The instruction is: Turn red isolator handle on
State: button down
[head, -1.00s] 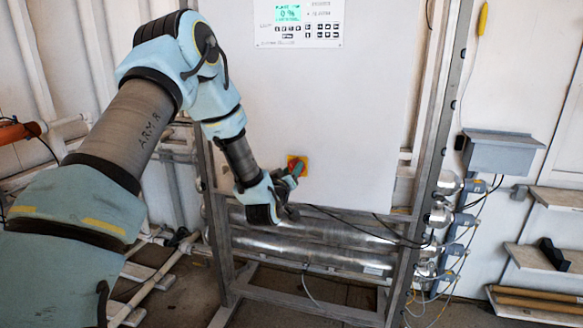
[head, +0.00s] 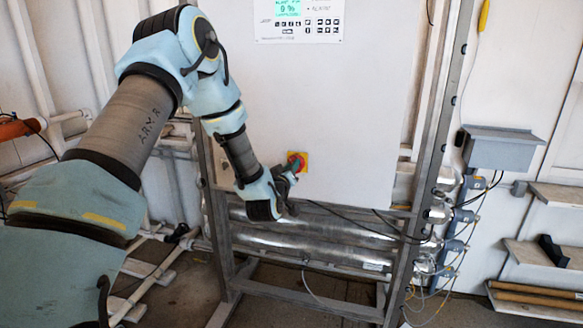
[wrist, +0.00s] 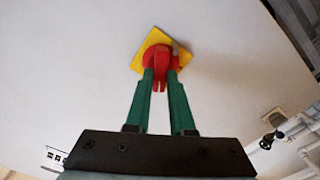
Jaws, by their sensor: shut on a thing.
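The red isolator handle (wrist: 160,65) sits on a yellow square plate (wrist: 149,42) on the white cabinet door. In the wrist view, the two green fingers of my gripper (wrist: 161,78) are shut on the handle, one on each side of it. In the head view, my gripper (head: 294,165) reaches the yellow plate (head: 304,157) from the lower left and covers most of the handle. The handle's exact angle is hard to tell.
The white cabinet (head: 345,110) stands in a grey metal frame (head: 432,150), with a display panel (head: 299,20) above. Shiny metal tubes (head: 310,240) run below it. Loose black cables hang under the cabinet. A grey box (head: 503,150) and shelves are at the right.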

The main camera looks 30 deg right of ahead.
jog(key=shift+f+b, duration=0.1)
jog(key=shift+b, duration=0.4)
jog(key=m+b, duration=0.5)
jog(key=b, duration=0.2)
jog(key=shift+s+d+m, duration=0.1)
jog(key=shift+s+m, duration=0.05)
jog(key=shift+m, duration=0.15)
jog(key=shift+r, duration=0.2)
jog(key=c, duration=0.8)
grip_release()
jog(key=shift+s, duration=0.1)
